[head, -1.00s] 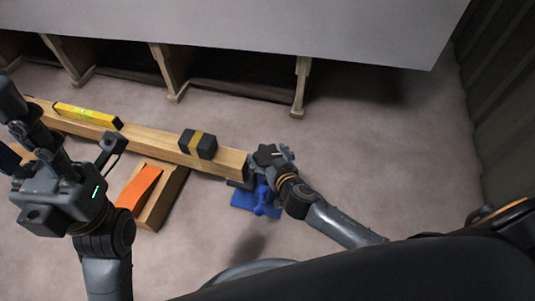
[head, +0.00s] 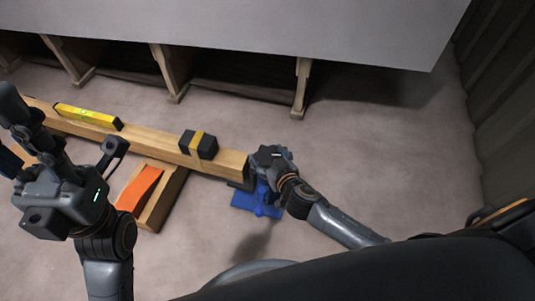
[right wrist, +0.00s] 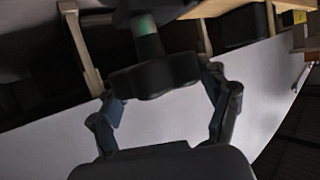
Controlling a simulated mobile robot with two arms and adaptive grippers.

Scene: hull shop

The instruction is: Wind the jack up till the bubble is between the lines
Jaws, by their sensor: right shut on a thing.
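The blue jack (head: 257,201) stands on the floor under the right end of the long wooden beam (head: 228,162). My right gripper (head: 280,160) is at the jack's top. In the right wrist view its fingers are closed around a dark lobed knob (right wrist: 155,77) on a stem with a green band. The yellow spirit level (head: 88,116) lies on the beam's left part; its bubble is too small to read. My left gripper (head: 68,125) is at the left, its fingers spread and empty, above and in front of the beam.
A black block with a yellow band (head: 199,144) sits on the beam. A shorter timber (head: 168,198) with an orange piece (head: 139,189) lies under and in front of the beam. A large grey surface on wooden supports (head: 300,88) spans the back. The floor at right is clear.

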